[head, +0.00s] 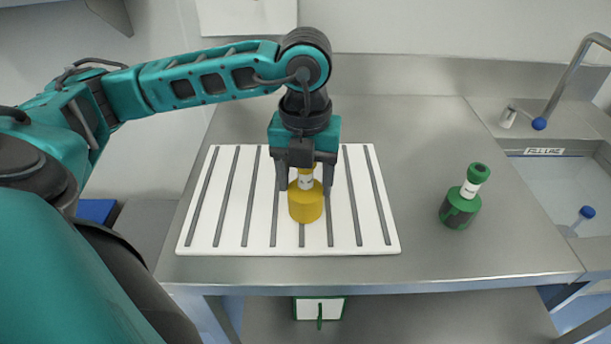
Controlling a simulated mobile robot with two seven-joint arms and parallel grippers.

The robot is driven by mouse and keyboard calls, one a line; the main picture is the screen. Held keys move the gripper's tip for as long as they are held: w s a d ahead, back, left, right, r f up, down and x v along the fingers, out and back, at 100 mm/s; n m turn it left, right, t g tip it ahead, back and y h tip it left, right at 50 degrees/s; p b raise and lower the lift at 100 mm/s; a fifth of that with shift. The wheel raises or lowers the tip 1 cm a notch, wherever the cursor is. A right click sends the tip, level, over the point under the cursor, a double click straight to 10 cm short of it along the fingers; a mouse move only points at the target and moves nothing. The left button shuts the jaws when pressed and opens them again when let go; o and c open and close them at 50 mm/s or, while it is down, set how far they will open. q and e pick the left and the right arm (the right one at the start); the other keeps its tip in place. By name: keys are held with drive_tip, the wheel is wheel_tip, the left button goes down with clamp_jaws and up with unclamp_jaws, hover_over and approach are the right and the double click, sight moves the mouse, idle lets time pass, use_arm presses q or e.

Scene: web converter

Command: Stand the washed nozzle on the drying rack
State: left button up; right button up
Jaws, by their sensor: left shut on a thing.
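The drying rack (233,247) is a white flat board with dark grey slats, lying on the steel counter. A yellow nozzle (306,204) with a white band near its neck is upright over the middle of the rack. My left gripper (305,184) points down and is shut on the yellow nozzle, with a finger on either side of its upper part. I cannot tell whether the nozzle's base touches the rack. A green and dark nozzle (460,208) with a white band stands on the counter right of the rack. My right gripper is not in view.
A sink (565,170) with a tap (575,75) and a "FILL LINE" label is at the right. A blue-ended item (585,212) is in the sink. A green-edged white box (319,308) is below the counter. The counter between rack and green nozzle is clear.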

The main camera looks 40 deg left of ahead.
use_arm(q)
drive_tip(key=shift+f, duration=0.2)
drive_tip(key=o, duration=1.1)
drive_tip(key=shift+r, duration=0.1)
drive_tip(key=shift+r, duration=0.3)
wheel_tip(320, 180, up, 12)
drive_tip(key=shift+f+p, duration=0.2)
drive_tip(key=shift+p, duration=0.4)
